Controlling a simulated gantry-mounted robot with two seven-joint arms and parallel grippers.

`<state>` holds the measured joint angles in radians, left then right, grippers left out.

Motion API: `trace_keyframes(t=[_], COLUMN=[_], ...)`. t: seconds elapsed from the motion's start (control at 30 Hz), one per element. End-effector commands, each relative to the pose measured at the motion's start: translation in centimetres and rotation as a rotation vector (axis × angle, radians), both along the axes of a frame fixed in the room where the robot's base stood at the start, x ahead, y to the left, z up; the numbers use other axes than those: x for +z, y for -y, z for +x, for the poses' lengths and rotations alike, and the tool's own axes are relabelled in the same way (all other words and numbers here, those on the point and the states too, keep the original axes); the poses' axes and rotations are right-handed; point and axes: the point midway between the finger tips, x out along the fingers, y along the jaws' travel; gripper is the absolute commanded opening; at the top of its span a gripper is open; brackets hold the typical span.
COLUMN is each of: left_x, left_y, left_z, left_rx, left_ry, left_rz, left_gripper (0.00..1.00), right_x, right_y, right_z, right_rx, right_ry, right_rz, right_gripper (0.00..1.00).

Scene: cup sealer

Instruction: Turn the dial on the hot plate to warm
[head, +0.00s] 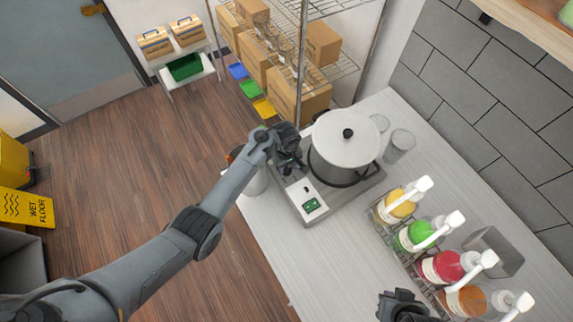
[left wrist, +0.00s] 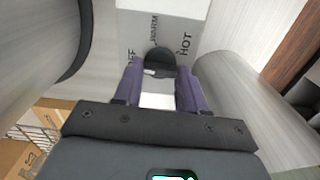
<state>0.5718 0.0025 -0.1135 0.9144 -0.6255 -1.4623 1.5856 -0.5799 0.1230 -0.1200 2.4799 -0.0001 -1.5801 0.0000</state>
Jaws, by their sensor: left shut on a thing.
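The hot plate (head: 322,208) sits on the counter with a lidded pot (head: 345,143) on top. Its front panel has a small green display or switch (head: 310,205). In the left wrist view, the black dial (left wrist: 160,60) is on the light panel (left wrist: 135,22) under the labels OFF, WARM and HOT; OFF is partly cut off. My left gripper (head: 288,165) is at the panel, its two purple fingers (left wrist: 157,76) shut on either side of the dial. The dial is hidden by the gripper in the head view, and its exact setting is unclear. My right gripper (head: 400,304) is partly in view at the bottom, jaws unclear.
A rack of colored pump bottles (head: 412,232) stands on the right of the counter. Clear cups (head: 399,145) stand behind the pot. A cylindrical container (head: 256,183) is left of the hot plate. The counter's middle front (head: 325,265) is clear.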

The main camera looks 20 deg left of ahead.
Motion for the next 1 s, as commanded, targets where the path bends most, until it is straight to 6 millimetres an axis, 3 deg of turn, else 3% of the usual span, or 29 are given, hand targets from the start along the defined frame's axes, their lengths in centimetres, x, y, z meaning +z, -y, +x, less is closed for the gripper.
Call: trace_keyframes(t=[0.5, 1.0], left_x=[0.3, 0.1], left_y=[0.0, 0.0], left_z=[0.0, 0.0], left_rx=[-0.402, -0.867], left_ry=[-0.002, -0.002], left_rz=[0.002, 0.001], left_gripper=[0.10, 0.10], right_x=[3.1, 4.3], right_y=[0.0, -0.2], right_z=[0.0, 0.0], right_rx=[0.001, -0.005], right_ry=[0.000, 0.000], right_rz=[-0.001, 0.007], right_gripper=[0.00, 0.00])
